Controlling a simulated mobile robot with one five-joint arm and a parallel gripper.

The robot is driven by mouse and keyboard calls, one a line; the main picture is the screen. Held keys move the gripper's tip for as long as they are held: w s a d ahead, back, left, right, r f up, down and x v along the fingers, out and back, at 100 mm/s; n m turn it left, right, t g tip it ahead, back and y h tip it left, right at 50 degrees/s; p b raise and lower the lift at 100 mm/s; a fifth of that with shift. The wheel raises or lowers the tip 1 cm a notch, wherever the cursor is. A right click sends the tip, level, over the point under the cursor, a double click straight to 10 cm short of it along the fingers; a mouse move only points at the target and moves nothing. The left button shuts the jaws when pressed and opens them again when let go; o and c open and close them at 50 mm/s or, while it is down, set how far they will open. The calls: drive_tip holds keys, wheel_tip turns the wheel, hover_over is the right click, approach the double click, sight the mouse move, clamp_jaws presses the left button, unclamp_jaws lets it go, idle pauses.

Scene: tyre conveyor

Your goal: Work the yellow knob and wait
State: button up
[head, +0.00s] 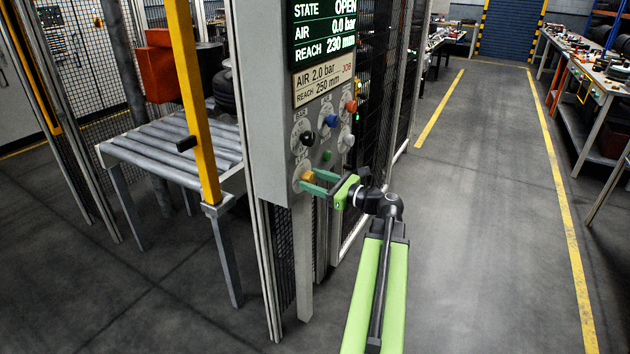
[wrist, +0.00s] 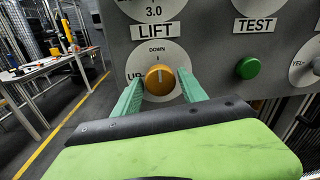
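The yellow knob (head: 307,176) is on the lower left of the grey control panel (head: 262,120). In the wrist view the yellow knob (wrist: 160,80) sits on a white dial under the label LIFT, with DOWN above it and UP at its left. Its pale mark points up towards DOWN. My gripper (head: 310,181) reaches the panel at the knob. The display (head: 324,27) reads STATE OPEN, AIR 0.0 bar, REACH 230 mm.
A job card (head: 323,82) reads AIR 2.0 bar, REACH 250 mm. A green TEST button (wrist: 248,68) is right of the knob. Black (head: 307,138), blue (head: 332,120) and red (head: 351,106) controls sit above. A roller conveyor (head: 175,145) is left; the aisle at right is clear.

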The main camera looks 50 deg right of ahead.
drive_tip(key=c, duration=1)
drive_tip(key=shift+d, duration=0.1)
